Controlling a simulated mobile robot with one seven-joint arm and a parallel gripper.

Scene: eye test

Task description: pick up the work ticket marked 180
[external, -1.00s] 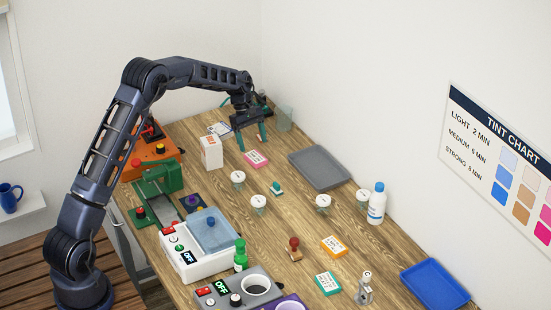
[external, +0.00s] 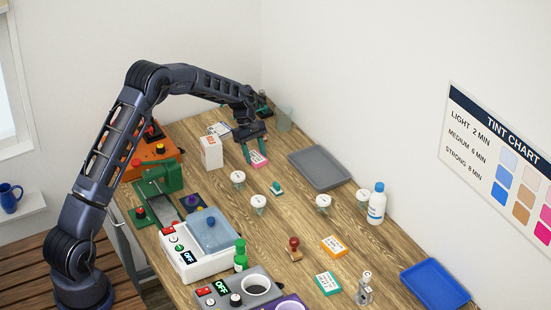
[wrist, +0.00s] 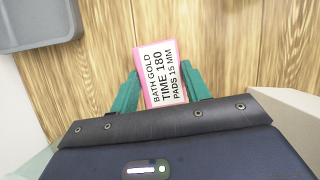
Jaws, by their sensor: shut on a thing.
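The work ticket (external: 259,160) is a pink-edged card with a white label, near the far end of the wooden bench. In the wrist view its label (wrist: 163,75) reads "BATH GOLD TIME 180 PADS 15 MM". My gripper (external: 256,153) is shut on this ticket. In the wrist view its green fingers (wrist: 160,88) press on the ticket's two sides. I cannot tell whether the ticket touches the bench. An orange ticket (external: 333,246) and a teal ticket (external: 327,283) lie toward the front; their print is too small to read.
A white box (external: 211,152) stands just left of my gripper. A grey tray (external: 320,168) lies to the right, with bare wood between. White-topped cups (external: 238,178) stand in front. A clear beaker (external: 285,120) stands behind. A blue tray (external: 435,284) lies at the front right.

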